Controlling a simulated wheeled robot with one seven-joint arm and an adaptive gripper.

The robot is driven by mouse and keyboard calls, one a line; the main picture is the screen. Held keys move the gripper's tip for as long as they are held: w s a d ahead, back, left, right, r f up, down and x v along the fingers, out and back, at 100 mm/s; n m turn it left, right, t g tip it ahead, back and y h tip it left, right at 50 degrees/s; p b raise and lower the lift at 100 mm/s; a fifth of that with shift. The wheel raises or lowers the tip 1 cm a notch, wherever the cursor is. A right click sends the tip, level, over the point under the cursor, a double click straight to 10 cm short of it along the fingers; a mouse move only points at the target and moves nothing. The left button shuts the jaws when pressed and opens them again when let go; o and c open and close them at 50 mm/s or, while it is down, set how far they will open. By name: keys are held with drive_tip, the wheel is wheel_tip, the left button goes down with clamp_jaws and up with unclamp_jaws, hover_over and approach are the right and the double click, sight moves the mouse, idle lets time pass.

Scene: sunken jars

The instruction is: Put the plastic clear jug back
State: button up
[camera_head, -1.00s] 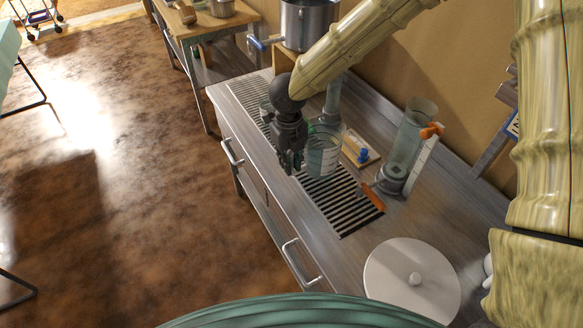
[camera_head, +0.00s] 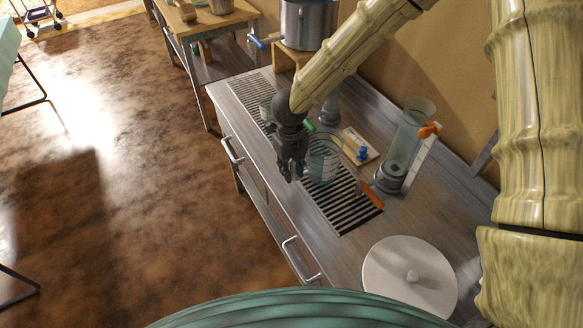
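The plastic clear jug (camera_head: 323,162) is upright over the slotted drain grate in the counter. My gripper (camera_head: 291,174) points down at its left side, against where its handle would be. The fingers look closed there, and the jug moves along with them. The grip itself is hidden by the dark fingers. I cannot tell whether the jug's base touches the grate (camera_head: 345,205) or hangs just above it.
A tall clear cylinder (camera_head: 405,146) stands right of the jug, near an orange-handled tool (camera_head: 370,194). A small board with a blue piece (camera_head: 362,154) lies behind. A round white lid (camera_head: 408,275) is at the front. A metal pot (camera_head: 308,24) stands at the back.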

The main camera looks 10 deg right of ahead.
idle(0.4)
wheel_tip(320, 180, up, 12)
drive_tip(key=shift+a+r+b, duration=0.1)
drive_tip(key=shift+r+b, duration=0.05)
drive_tip(key=shift+b, duration=0.65)
